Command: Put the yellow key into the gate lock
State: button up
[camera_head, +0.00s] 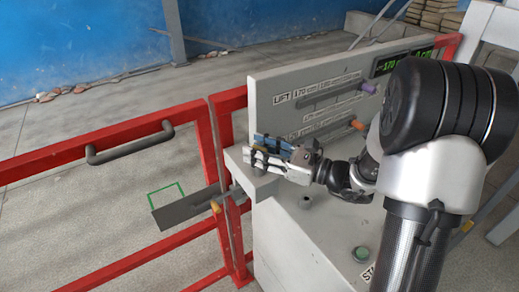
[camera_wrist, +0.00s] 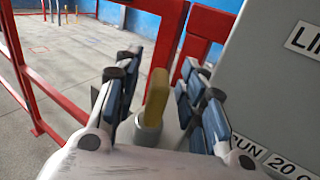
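The yellow key (camera_wrist: 157,97) stands upright in a grey round holder (camera_wrist: 147,131) in the middle of the wrist view. My gripper (camera_wrist: 160,100) is open, with one blue-padded finger on each side of the key and a visible gap to it on both sides. In the head view my gripper (camera_head: 265,150) is over the left end of the console's ledge, and the key cannot be made out there. A small yellow part (camera_head: 215,207) sits on the red gate's post beside a dark flat plate (camera_head: 184,211); I cannot tell whether it is the gate lock.
The grey console (camera_head: 300,243) has an upright panel with a purple knob (camera_head: 368,87), an orange knob (camera_head: 357,125) and a green display. A green button (camera_head: 361,253) is on its front. The red gate (camera_head: 100,140) with a dark handle (camera_head: 130,145) stands left.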

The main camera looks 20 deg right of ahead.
jog(key=v, duration=1.2)
dwell(0.3)
